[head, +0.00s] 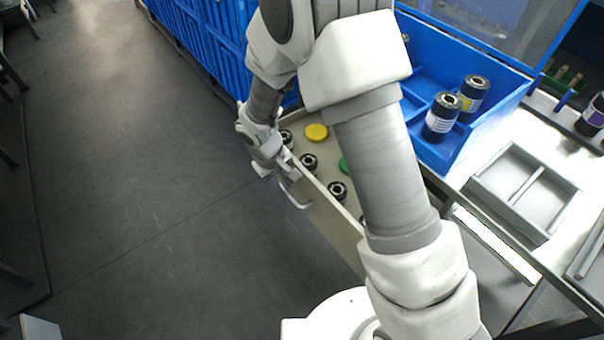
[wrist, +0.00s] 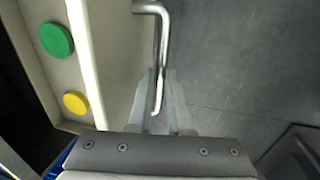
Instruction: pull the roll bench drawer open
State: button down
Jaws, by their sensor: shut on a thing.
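The roll bench drawer (head: 330,220) is a beige drawer standing out from under the bench, with its inside showing. It holds several dark rolls (head: 308,160), a yellow disc (head: 317,132) and a green disc (head: 343,166), partly hidden by my arm. In the wrist view the drawer's front edge (wrist: 92,60) runs along the left, with the green disc (wrist: 56,40) and yellow disc (wrist: 75,103) behind it. My gripper (head: 284,180) is at the drawer front, shut on the metal bar handle (head: 293,199). The handle (wrist: 163,35) lies between the fingers (wrist: 158,92) in the wrist view.
A blue bin (head: 455,165) with labelled rolls (head: 441,117) and a grey divided tray (head: 549,212) stand on the bench. Blue crates (head: 215,50) line the far side beyond my arm. The grey floor (head: 140,160) left of the drawer is clear.

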jog(key=shift+s+a, duration=0.55)
jog(key=shift+a, duration=0.2)
jog(key=shift+s+a, duration=0.5)
jog(key=shift+a, duration=0.2)
jog(key=c, duration=0.8)
grip_release()
jog(key=shift+c, duration=0.2)
jog(key=shift+r, duration=0.1)
notch_tip(320, 180, up, 17)
jog(key=s+a+p, duration=0.1)
jog(key=a+p, duration=0.1)
jog(key=p, duration=0.3)
jog(key=shift+s+a, duration=0.3)
jog(key=shift+s, duration=0.1)
